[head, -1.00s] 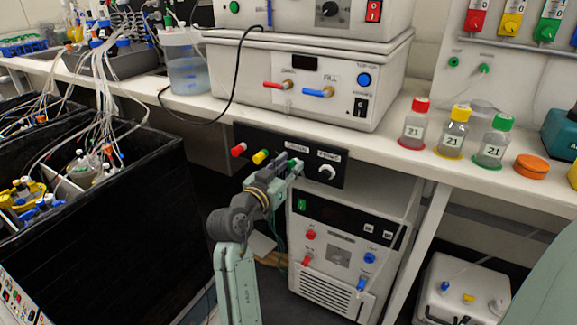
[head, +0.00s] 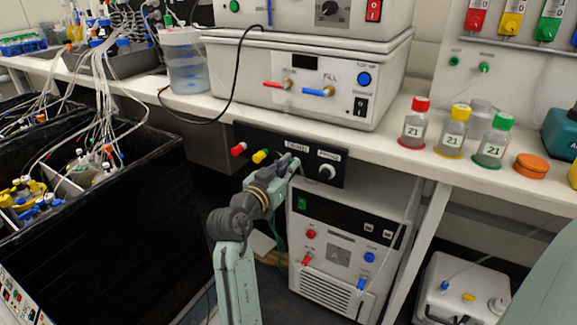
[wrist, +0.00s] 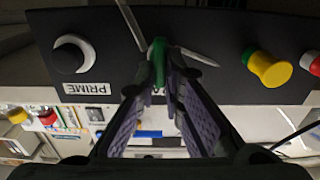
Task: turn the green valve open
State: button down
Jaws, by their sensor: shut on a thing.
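The green valve (wrist: 158,62) shows at top centre of the wrist view, on a black panel (wrist: 215,55). My gripper (wrist: 163,76) is shut on it, with the valve's green handle between the two fingertips. In the head view, my gripper (head: 287,163) reaches up to the black panel (head: 334,172) under the bench, and its fingers hide nearly all of the valve.
A red valve (head: 238,149) is left of the yellow one. A white unit (head: 340,245) stands below the panel. The bench edge (head: 385,155) overhangs it. Black-walled shaker boxes (head: 100,225) stand to the left. Bottles with red, yellow and green caps stand on the bench.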

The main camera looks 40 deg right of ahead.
jog(key=shift+n, duration=0.3)
jog(key=n+p, duration=0.1)
jog(key=n, duration=0.2)
jog(key=n+p, duration=0.4)
jog(key=n, duration=0.1)
jog(key=shift+w+a+n, duration=0.15)
jog(key=shift+w+n, duration=0.15)
jog(key=shift+w, duration=0.1)
jog(key=shift+w+f+n+p, duration=0.1)
jog(key=shift+f+n+p, duration=0.05)
jog(key=shift+n+p, duration=1.1)
jog(key=shift+f+n+p, duration=0.15)
jog(key=shift+n+p, duration=0.75)
jog(key=shift+n, duration=0.65)
jog(key=shift+w+f+n+p, duration=0.1)
jog(key=shift+f+n+p, duration=0.05)
jog(key=shift+n+p, duration=1.1)
jog(key=shift+f+n, duration=0.1)
jog(key=shift+n, duration=0.35)
jog(key=c, duration=1.7)
grip_release()
jog(key=shift+s, duration=0.1)
jog(key=shift+a, duration=0.2)
